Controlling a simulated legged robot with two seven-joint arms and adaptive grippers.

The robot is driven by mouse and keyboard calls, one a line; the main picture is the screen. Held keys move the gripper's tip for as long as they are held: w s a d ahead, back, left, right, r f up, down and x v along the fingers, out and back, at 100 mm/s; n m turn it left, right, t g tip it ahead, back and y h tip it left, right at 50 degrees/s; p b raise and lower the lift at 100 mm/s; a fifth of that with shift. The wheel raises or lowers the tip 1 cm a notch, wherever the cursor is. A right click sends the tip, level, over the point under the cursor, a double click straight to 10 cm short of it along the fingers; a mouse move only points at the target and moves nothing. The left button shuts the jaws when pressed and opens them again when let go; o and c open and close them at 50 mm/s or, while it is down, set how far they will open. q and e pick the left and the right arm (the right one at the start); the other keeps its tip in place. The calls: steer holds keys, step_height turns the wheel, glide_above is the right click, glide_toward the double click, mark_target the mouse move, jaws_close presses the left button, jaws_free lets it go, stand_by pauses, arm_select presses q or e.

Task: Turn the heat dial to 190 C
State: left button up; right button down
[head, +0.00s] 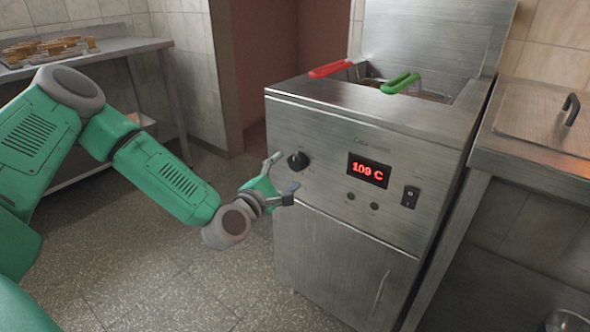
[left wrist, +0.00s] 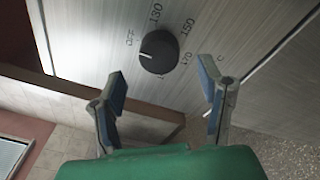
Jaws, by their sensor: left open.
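The heat dial (head: 298,161) is a round black knob on the front panel of a steel fryer (head: 330,225). A red display (head: 368,170) reads 109 C. My left gripper (head: 281,177) is open in front of the panel. In the left wrist view its two fingers (left wrist: 168,88) are spread, with the dial beyond and between them, apart from both. My right gripper is not in view.
Two small buttons (head: 362,201) and a black rocker switch (head: 410,197) sit by the display. Red (head: 330,69) and green (head: 400,83) basket handles stick out on top. A steel counter with a lid (head: 545,110) stands at right, a steel table (head: 110,48) at back left.

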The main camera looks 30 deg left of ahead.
mark_target(295, 165)
arm_select(q)
steer(key=w, duration=0.2)
steer(key=shift+w, duration=0.35)
steer(key=shift+w+d+b, duration=0.1)
steer(key=shift+w+b, duration=0.25)
steer(key=shift+w, duration=0.35)
steer(key=c, duration=1.2)
steer(key=shift+o, duration=0.2)
steer(key=shift+m, duration=0.3)
